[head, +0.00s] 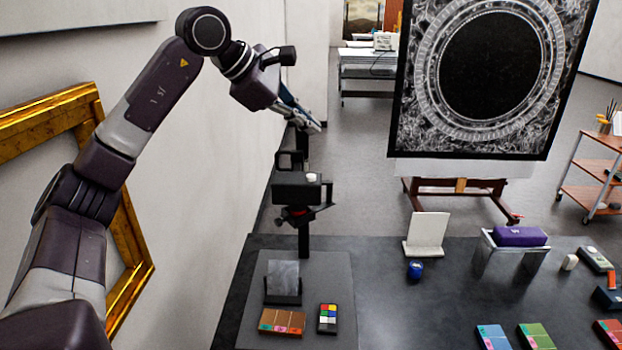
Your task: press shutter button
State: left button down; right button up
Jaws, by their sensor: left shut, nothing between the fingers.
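A black camera (292,190) sits on a dark stand at the back left of the dark table. A small pale button (312,177) shows on the right part of its top. My left arm comes in from the left and reaches over toward the camera. My left gripper (314,126) is shut and empty, and appears above the camera and its button, apart from them. How far it is from the button in depth I cannot tell. My right gripper is not in view.
A grey board (340,300) holds a grey card (283,277) and a color checker (327,318). A white panel (426,234), blue jar (414,270) and purple case (519,236) stand right. A gilt frame (130,260) leans left. A framed artwork (412,125) stands behind.

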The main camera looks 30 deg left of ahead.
aim_at(308, 177)
pick_arm(q)
notch_tip(308, 177, down, 7)
jog(key=b, duration=0.6)
jog(key=shift+f, duration=0.5)
dwell(0.7)
jog(key=shift+f+b, duration=0.4)
jog(key=shift+f, duration=0.45)
dwell(0.4)
jog(key=shift+r, duration=0.15)
jog(key=shift+r+p, duration=0.65)
jog(key=shift+r, duration=0.1)
